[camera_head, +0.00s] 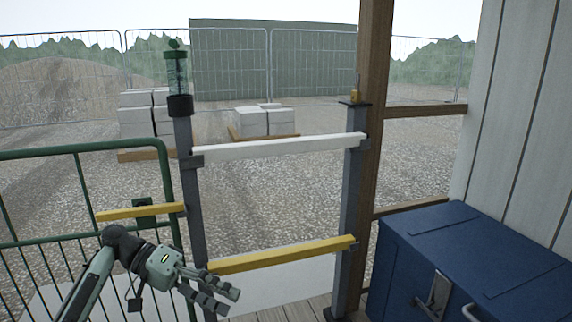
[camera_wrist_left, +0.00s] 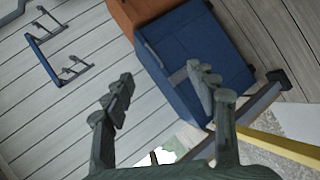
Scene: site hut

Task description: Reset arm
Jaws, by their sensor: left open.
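My left gripper (camera_head: 229,299) is open and empty at the bottom of the head view, its arm coming in from the lower left. Its fingers point right, in front of the lower yellow bar (camera_head: 285,255) in the picture. Both fingers also show spread apart in the left wrist view (camera_wrist_left: 160,75), with nothing between them. I cannot tell the exact gap between the fingers and the bar. My right gripper is not in view.
A white bar (camera_head: 280,146) spans two grey posts (camera_head: 353,190) above the yellow one. A green railing (camera_head: 80,150) stands left, with a short yellow bar (camera_head: 140,212). A blue chest (camera_head: 480,260) stands right; it also shows in the wrist view (camera_wrist_left: 190,50).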

